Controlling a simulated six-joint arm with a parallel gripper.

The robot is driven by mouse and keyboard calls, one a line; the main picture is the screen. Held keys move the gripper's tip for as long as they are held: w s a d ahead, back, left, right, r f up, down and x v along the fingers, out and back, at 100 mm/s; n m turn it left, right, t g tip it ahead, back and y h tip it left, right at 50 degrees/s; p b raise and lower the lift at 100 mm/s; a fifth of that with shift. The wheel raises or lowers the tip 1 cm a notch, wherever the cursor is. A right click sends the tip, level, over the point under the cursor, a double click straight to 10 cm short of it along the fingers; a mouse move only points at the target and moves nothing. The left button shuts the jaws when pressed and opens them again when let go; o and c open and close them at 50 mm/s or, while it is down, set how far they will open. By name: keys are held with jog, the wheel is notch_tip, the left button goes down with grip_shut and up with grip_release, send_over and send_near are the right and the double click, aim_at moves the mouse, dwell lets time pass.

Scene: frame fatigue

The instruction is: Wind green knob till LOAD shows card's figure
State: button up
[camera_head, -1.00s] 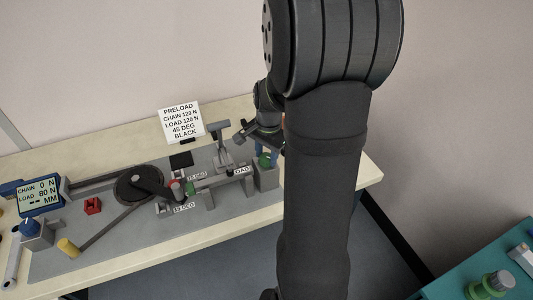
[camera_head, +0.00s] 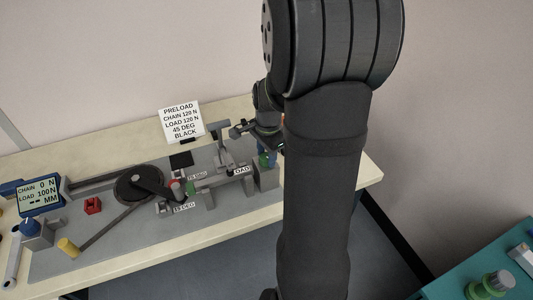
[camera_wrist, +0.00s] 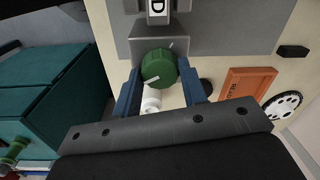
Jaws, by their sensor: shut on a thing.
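The green knob (camera_wrist: 158,68) sits on a grey block (camera_wrist: 150,38) in the wrist view, with a white mark on its face. My gripper (camera_wrist: 160,85) is shut on it, one blue finger on each side. In the head view the knob (camera_head: 264,160) shows small beside my arm, by the LOAD label (camera_head: 241,170). The display (camera_head: 40,195) at the left reads CHAIN 0 N, LOAD 100 N and dashes before MM.
A grey plate (camera_head: 120,240) carries the rig, with a dark disc and crank (camera_head: 139,185), a red block (camera_head: 92,205), a yellow knob (camera_head: 68,246) and a blue knob (camera_head: 29,226). A teal cabinet (camera_wrist: 50,80) stands left in the wrist view.

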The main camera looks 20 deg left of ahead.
jog(key=o, duration=1)
jog(key=shift+c, duration=0.2)
notch_tip(320, 180, up, 17)
jog(key=shift+s+d+r, duration=0.2)
jog(key=shift+d, duration=0.2)
jog(key=shift+f, duration=0.1)
jog(key=f, duration=1.7)
jog(key=shift+w+a+f, duration=0.15)
jog(key=shift+w+a, duration=0.05)
jog(key=shift+a, duration=0.2)
